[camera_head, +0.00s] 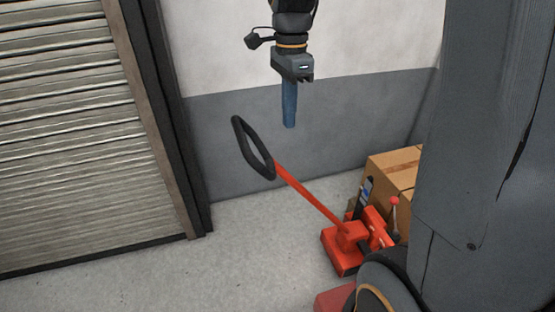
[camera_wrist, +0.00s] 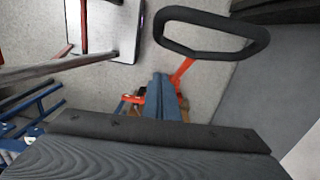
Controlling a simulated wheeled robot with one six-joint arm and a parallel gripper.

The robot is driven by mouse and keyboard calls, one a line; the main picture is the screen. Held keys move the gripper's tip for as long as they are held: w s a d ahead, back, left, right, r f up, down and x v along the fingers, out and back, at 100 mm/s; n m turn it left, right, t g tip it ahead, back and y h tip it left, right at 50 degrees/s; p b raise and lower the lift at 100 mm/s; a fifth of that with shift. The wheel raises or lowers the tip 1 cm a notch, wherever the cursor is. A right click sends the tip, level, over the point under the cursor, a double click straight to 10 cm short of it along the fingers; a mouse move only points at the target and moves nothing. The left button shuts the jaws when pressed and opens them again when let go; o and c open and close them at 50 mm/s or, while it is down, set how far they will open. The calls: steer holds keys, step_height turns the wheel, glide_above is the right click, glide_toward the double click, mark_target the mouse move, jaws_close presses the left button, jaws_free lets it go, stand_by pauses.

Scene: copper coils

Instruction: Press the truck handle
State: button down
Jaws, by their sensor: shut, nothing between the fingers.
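The truck handle (camera_head: 253,147) is a black loop on a red shaft (camera_head: 308,192) that slants up and left from the orange-red truck base (camera_head: 345,245). My gripper (camera_head: 289,126) points down in the head view, its blue fingers shut and empty. In that view the fingertips are above and a little right of the loop, apart from it. In the wrist view the black loop (camera_wrist: 212,35) is at the upper right, beyond the fingers (camera_wrist: 158,82), with part of the red shaft (camera_wrist: 182,70) below it. The fingers cover some of the truck there.
A cardboard box (camera_head: 397,165) stands by the truck at the wall. A roller shutter (camera_head: 80,130) is at the left. The floor (camera_head: 240,255) before the shutter is clear. Blue metal framing (camera_wrist: 35,105) shows in the wrist view.

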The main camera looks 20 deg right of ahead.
steer(key=shift+f, duration=0.1)
steer(key=a+f+p, duration=0.2)
steer(key=a+f, duration=0.1)
steer(key=f, duration=0.9)
steer(key=shift+s+f+p, duration=0.3)
steer(key=shift+s+p, duration=0.05)
steer(key=shift+p, duration=0.05)
